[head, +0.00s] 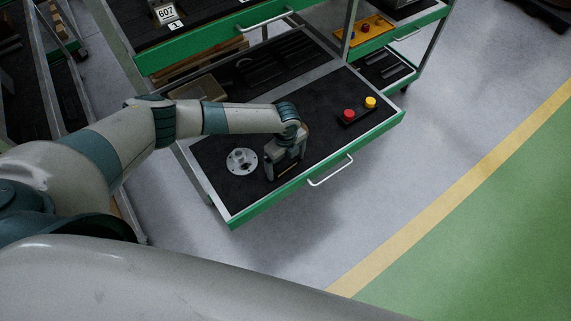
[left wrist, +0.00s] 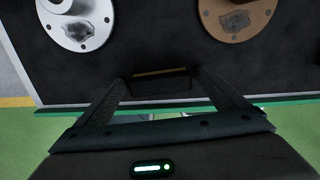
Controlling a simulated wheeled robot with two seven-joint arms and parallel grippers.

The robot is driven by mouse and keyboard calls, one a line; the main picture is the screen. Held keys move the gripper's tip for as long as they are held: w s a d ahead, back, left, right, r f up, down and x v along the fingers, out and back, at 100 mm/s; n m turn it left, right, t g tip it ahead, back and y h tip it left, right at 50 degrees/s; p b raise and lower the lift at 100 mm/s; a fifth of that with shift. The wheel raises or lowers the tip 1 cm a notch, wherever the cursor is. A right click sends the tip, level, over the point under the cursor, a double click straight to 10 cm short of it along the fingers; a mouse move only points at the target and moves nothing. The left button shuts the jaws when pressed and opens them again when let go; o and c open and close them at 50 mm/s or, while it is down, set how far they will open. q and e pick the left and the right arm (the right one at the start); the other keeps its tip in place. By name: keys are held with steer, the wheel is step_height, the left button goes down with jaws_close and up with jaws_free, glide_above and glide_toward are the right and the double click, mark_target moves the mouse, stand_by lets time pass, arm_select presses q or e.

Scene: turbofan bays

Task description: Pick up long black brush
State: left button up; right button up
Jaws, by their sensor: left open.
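A short-looking dark block with a thin tan strip (head: 288,168), which looks like the black brush, lies near the front edge of the cart's black top. It also shows in the left wrist view (left wrist: 160,73). My left gripper (head: 284,163) is low over it, with its jaws open. In the left wrist view the fingers (left wrist: 162,88) stand on either side of the brush, with gaps left and right. I cannot tell how deep the fingers reach, and part of the brush is hidden. My right gripper is not in view.
A silver flanged part (head: 242,161) sits just left of the gripper. A bronze flanged part (left wrist: 238,18) shows in the left wrist view. The green cart edge and handle (head: 330,172) are in front.

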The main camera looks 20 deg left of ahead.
mark_target(286, 163)
arm_select(q)
steer(key=c, duration=1.1)
steer(key=shift+c, duration=0.3)
steer(key=shift+r, duration=0.1)
steer(key=shift+r+b, duration=0.4)
steer(key=shift+r, duration=0.3)
step_height(286, 163, up, 2)
steer(key=shift+r+b, duration=0.1)
steer(key=shift+b, duration=0.5)
steer(key=d+r+b, duration=0.4)
steer(key=d+r, duration=0.3)
steer(key=d, duration=0.4)
steer(key=shift+s+d+r, duration=0.15)
steer(key=shift+s+d, duration=0.2)
steer(key=shift+s, duration=0.1)
